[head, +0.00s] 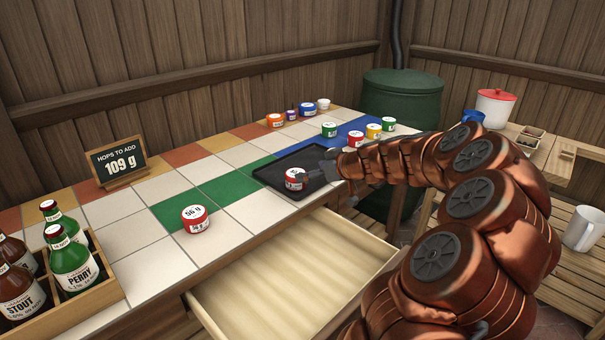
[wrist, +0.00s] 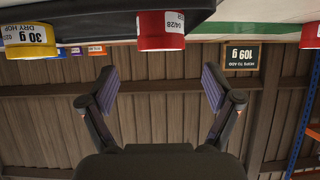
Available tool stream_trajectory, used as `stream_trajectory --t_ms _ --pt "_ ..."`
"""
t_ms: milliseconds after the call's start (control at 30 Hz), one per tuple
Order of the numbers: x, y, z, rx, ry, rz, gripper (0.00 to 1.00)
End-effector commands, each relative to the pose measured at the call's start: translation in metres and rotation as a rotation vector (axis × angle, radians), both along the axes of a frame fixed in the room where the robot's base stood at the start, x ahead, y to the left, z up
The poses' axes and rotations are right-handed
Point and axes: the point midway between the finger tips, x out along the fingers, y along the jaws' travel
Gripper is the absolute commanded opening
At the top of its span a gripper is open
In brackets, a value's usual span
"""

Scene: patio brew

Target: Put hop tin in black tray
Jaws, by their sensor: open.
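The black tray (head: 284,166) lies on the tiled counter, and its dark edge (wrist: 90,22) crosses the top of the inverted wrist view. A red-and-white tin (head: 295,178) stands at the tray's near side; a red tin (wrist: 160,30) shows close up in the wrist view. A yellow tin (wrist: 30,40) labelled 30 g is left of it. Another red tin (head: 196,218), labelled 56 g, stands on the counter by the green tiles. My gripper (head: 326,170) is at the tray's right, beside the red tin; its fingers (wrist: 158,90) are apart with nothing between them.
A sign (head: 118,161) reads 109 g. Several coloured tins stand at the back and on the blue tiles (head: 345,133). A bottle crate (head: 95,290) is at front left. An open, empty drawer (head: 290,265) juts out below the counter. White tiles left of the tray are clear.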

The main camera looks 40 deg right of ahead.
Motion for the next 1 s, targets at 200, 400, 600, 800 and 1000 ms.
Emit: stream_trajectory --t_ms 200,400,600,800,1000 --pt "-0.034 -0.005 0.019 -0.001 0.000 0.000 0.89" --pt "-0.050 -0.008 0.027 0.000 0.001 0.001 0.89" --pt "-0.054 -0.008 0.029 0.001 0.003 0.003 0.89" --pt "-0.050 0.015 0.029 0.018 0.023 0.039 0.89" --pt "-0.052 0.141 0.021 0.100 0.198 0.213 0.89"
